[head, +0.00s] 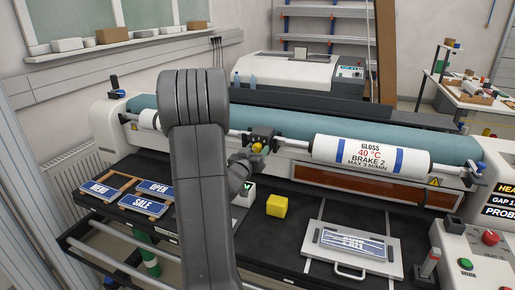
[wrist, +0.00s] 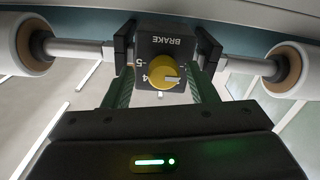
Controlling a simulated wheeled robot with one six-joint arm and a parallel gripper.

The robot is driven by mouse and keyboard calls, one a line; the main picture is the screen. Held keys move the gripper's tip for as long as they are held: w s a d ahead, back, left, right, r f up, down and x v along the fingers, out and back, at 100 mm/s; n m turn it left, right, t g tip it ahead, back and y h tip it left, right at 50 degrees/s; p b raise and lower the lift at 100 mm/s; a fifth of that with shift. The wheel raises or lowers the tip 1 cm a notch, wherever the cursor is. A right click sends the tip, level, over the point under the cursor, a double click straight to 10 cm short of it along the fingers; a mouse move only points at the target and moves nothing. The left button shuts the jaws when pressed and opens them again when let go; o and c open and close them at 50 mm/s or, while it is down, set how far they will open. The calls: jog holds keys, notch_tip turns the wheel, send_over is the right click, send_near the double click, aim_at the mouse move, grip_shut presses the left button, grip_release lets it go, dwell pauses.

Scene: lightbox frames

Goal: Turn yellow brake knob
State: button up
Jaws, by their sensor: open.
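The yellow brake knob (wrist: 162,71) sits on the face of a dark block (wrist: 166,46) marked BRAKE, which appears upside down in the wrist view. The numbers 4 and 5 show left of the knob, and a pale line shows on it. In the head view the yellow knob (head: 257,148) is small, beside the end of my arm. My gripper (wrist: 166,48) is open, with one finger to each side of the block and knob. I cannot tell whether the fingers touch the block.
A metal bar (head: 295,142) runs through the block, with a white roll (head: 372,155) to the right. Blue signs (head: 143,205) lie left.

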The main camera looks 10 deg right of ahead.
jog(key=shift+w+d, duration=0.15)
jog(key=shift+w, duration=0.3)
jog(key=shift+r, duration=0.1)
jog(key=shift+s, duration=0.1)
jog(key=c, duration=1)
jog(key=shift+o, duration=0.2)
